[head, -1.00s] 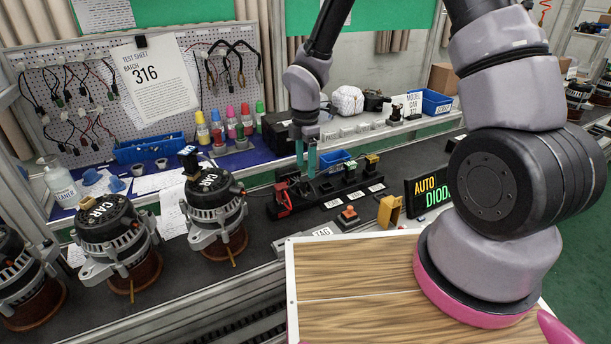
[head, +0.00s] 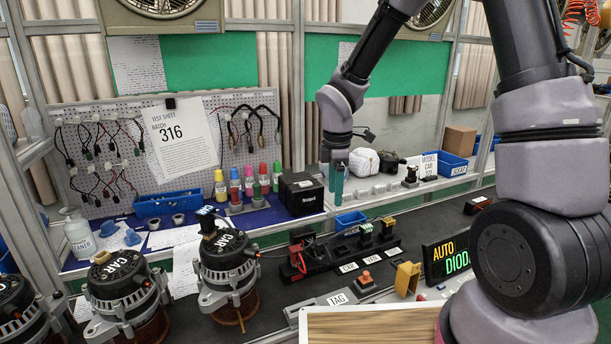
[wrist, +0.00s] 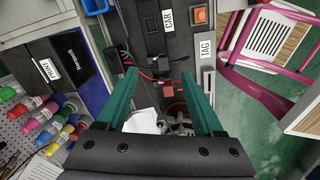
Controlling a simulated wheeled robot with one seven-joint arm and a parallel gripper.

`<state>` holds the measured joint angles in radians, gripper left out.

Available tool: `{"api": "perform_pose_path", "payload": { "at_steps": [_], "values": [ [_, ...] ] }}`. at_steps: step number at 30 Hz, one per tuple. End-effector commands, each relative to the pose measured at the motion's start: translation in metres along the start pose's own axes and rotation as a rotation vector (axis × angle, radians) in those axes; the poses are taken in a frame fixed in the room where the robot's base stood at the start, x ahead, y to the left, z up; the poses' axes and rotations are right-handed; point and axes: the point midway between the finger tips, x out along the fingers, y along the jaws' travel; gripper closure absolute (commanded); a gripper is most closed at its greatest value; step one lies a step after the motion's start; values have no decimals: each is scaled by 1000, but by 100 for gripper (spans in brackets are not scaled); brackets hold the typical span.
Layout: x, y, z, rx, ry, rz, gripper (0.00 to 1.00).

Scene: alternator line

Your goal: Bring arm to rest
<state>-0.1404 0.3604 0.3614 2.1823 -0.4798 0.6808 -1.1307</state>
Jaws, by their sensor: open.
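My gripper (head: 336,184) hangs above the bench near the back shelf in the head view, with teal fingers pointing down. In the wrist view my gripper (wrist: 165,98) shows its two teal fingers spread apart with nothing between them. Below and beyond the fingers lie the black block with red and black leads (head: 303,258) and the tag plate (wrist: 206,60). My arm reaches in from the upper right in the head view.
Several alternators (head: 226,270) stand at the left of the dark bench. A black box (head: 300,193) and coloured bottles (head: 248,182) stand just left of my gripper. An amber and green display sign (head: 446,258) is at the right. A wooden top (head: 370,327) lies in front.

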Motion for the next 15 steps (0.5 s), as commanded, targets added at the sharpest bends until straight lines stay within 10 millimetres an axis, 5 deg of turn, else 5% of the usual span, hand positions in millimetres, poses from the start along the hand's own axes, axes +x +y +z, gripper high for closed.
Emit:
{"api": "perform_pose_path", "payload": {
  "at_steps": [6, 15],
  "values": [
    [-92, -15, 57, 516, 18, 128, 31],
    [-190, -70, 111, 1224, 201, 253, 31]
  ]
}}
